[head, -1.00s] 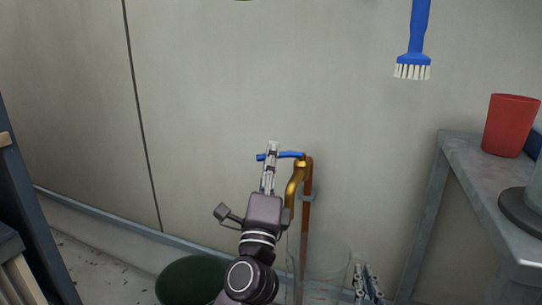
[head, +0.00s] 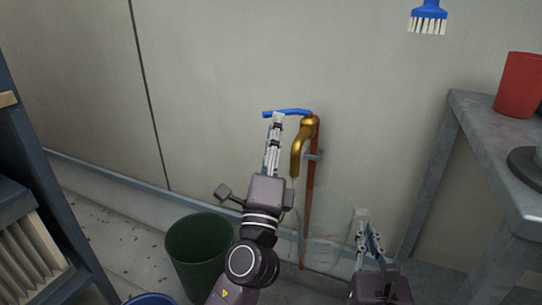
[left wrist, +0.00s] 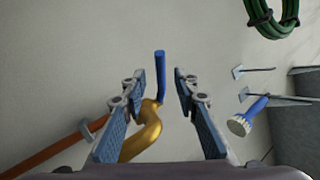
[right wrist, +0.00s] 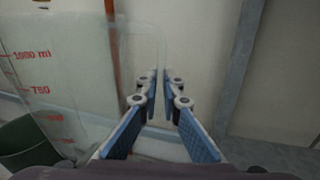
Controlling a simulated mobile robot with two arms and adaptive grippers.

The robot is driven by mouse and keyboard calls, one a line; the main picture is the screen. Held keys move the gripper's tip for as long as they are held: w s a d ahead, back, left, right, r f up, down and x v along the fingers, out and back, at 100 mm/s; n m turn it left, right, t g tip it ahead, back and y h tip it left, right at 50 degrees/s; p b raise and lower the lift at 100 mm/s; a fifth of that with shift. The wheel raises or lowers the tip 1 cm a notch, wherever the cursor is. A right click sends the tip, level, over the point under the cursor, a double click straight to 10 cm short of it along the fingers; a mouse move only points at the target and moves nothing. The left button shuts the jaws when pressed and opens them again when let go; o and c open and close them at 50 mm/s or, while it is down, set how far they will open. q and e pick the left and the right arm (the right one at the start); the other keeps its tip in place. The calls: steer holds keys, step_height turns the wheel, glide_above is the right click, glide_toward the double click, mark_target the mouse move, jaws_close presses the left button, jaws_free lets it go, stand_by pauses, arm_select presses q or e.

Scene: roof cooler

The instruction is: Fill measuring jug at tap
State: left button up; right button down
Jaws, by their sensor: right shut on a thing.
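The brass tap (head: 304,138) with its blue lever (head: 291,111) is on a copper pipe by the wall. My left gripper (head: 278,118) is at the lever; in the left wrist view its fingers (left wrist: 160,82) are open, with the blue lever (left wrist: 160,72) between them, touching neither visibly. The clear measuring jug (head: 330,215) is upright below the spout. A thin pale line hangs under the spout. My right gripper (head: 371,240) is shut on the jug's clear handle (right wrist: 160,45). Red marks show on the jug (right wrist: 60,70); I cannot tell its water level.
A dark green bin (head: 196,262) stands on the floor left of the jug. A grey metal table (head: 490,140) with a red cup (head: 519,85) is at the right. A blue brush (head: 428,18) and a green hose (left wrist: 272,15) hang on the wall.

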mark_target(333, 218)
arm_select(q)
steer(key=v, duration=0.7)
steer(key=shift+s, duration=0.15)
arm_select(e)
steer(key=shift+r, duration=0.1)
steer(key=w+a, duration=0.6)
steer(key=w, duration=0.1)
steer(key=shift+w+a, duration=0.1)
steer(key=shift+a, duration=0.2)
stand_by(5.6)
steer(key=s+d, duration=0.6)
steer(key=s, duration=0.1)
steer(key=shift+s+d, duration=0.15)
steer(key=shift+d, duration=0.15)
